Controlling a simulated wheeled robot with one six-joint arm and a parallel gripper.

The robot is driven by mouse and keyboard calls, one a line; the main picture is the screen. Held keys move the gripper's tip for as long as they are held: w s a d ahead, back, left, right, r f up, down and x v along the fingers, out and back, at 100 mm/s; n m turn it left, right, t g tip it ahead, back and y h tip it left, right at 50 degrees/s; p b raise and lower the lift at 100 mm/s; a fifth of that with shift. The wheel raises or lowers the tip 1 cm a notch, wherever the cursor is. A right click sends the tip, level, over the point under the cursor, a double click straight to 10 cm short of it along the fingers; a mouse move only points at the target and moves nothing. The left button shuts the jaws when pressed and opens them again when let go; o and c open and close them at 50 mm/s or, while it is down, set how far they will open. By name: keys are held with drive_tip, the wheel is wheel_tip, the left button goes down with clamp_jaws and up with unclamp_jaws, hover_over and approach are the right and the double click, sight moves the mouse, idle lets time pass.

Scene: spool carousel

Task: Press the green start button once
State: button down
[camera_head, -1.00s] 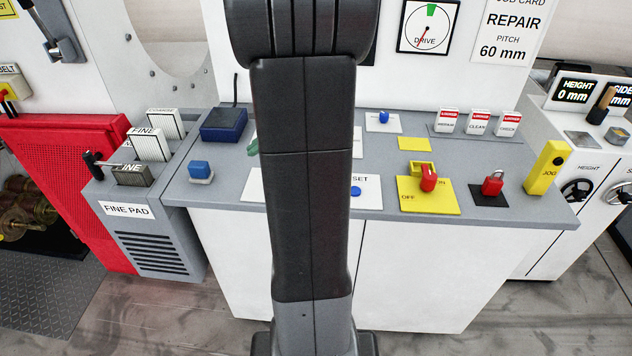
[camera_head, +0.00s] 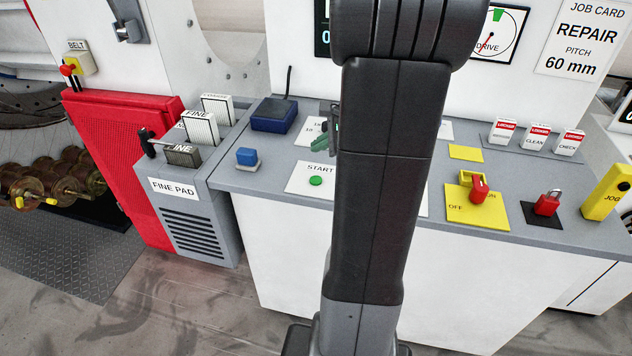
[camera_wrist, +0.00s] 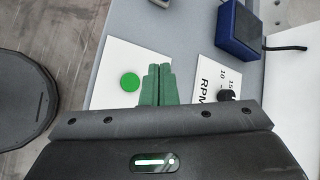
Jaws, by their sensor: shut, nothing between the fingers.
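The green start button (camera_head: 316,181) sits on a white START plate (camera_head: 300,188) on the grey console, left of my arm in the head view. In the wrist view the round green button (camera_wrist: 130,82) lies just left of my fingertips. My gripper (camera_wrist: 158,72) has green fingers, shut together with nothing between them. In the head view the gripper (camera_head: 324,140) shows only in part beside my arm, up and to the right of the button. The fingertips appear apart from the button; their height above the plate is hard to tell.
An RPM plate with a black knob (camera_wrist: 226,95) lies right of my fingers. A blue button (camera_head: 247,157) and a dark blue box (camera_head: 274,115) stand to the left. The yellow-plated red switch (camera_head: 478,190) and red padlock (camera_head: 547,203) are to the right.

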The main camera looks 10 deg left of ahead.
sight(320, 180)
wheel_tip(320, 180, down, 8)
drive_tip(key=b, duration=0.5)
drive_tip(key=shift+r, duration=0.25)
drive_tip(key=shift+f+b, duration=0.1)
drive_tip(key=shift+b, duration=0.2)
idle(1.2)
drive_tip(key=shift+f, duration=0.3)
drive_tip(key=shift+f+b, duration=0.35)
drive_tip(key=shift+b, duration=0.1)
idle(0.5)
drive_tip(key=shift+r, duration=0.1)
drive_tip(key=shift+r+p, duration=0.7)
drive_tip(key=shift+p, duration=0.05)
drive_tip(key=shift+r, duration=0.1)
wheel_tip(320, 180, up, 5)
drive_tip(key=p, duration=0.4)
